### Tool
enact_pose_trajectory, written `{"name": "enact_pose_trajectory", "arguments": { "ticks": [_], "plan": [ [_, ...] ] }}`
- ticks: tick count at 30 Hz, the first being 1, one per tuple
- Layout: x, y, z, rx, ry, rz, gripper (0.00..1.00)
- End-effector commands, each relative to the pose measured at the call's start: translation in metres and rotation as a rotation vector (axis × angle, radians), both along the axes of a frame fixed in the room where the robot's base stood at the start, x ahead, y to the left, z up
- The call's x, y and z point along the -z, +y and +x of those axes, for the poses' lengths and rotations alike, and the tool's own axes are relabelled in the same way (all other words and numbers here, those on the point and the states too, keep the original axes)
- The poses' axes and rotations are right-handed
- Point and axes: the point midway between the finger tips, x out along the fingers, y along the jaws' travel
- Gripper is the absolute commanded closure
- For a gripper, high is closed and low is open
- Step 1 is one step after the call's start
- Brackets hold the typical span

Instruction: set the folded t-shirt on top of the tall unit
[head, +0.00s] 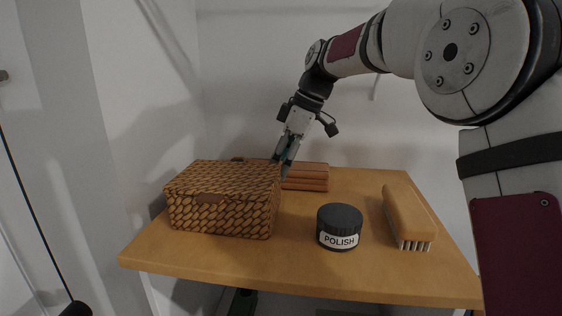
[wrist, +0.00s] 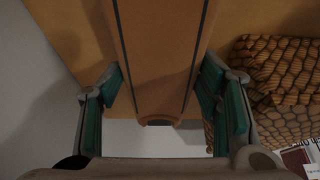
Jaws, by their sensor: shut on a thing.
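A flat, layered orange-brown block with dark seams (head: 308,178), which looks like the folded t-shirt, lies on the wooden top (head: 200,256) behind the wicker basket. In the wrist view the orange-brown piece (wrist: 157,55) runs between both green finger pads. My gripper (head: 287,160) reaches down behind the basket's right rear corner and is shut on this piece. Its fingertips are partly hidden in the head view, and so is the left part of the piece. I cannot tell whether it is lifted off the top. I cannot tell which surface is the tall unit.
The lidded wicker basket (head: 222,200) stands left, close to my gripper; it also shows in the wrist view (wrist: 280,75). A black-lidded polish jar (head: 339,228) and a wooden brush (head: 408,216) stand front right. White walls enclose the left and back.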

Motion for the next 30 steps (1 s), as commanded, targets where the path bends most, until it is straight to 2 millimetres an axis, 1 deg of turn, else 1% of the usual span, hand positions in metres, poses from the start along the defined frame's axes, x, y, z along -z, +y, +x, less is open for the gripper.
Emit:
{"name": "enact_pose_trajectory", "arguments": {
  "ticks": [3, 4, 5, 6, 7, 16, 20, 23, 30],
  "plan": [
    [0.002, 0.0, 0.0, 0.0, 0.0, 0.0, 0.74],
    [0.003, 0.0, 0.0, 0.001, 0.0, 0.0, 0.4],
    [0.002, 0.0, 0.0, 0.0, -0.001, 0.0, 0.33],
    [0.002, 0.0, 0.0, 0.001, -0.001, 0.0, 0.24],
    [0.002, 0.0, 0.0, 0.0, -0.001, 0.0, 0.22],
    [0.002, 0.0, 0.0, 0.0, 0.0, 0.0, 0.22],
    [-0.005, -0.002, 0.001, 0.001, -0.003, 0.0, 0.22],
    [-0.018, -0.008, 0.001, 0.003, -0.005, 0.001, 0.22],
    [-0.064, -0.027, -0.003, 0.003, -0.005, 0.001, 0.22]
  ]
}}
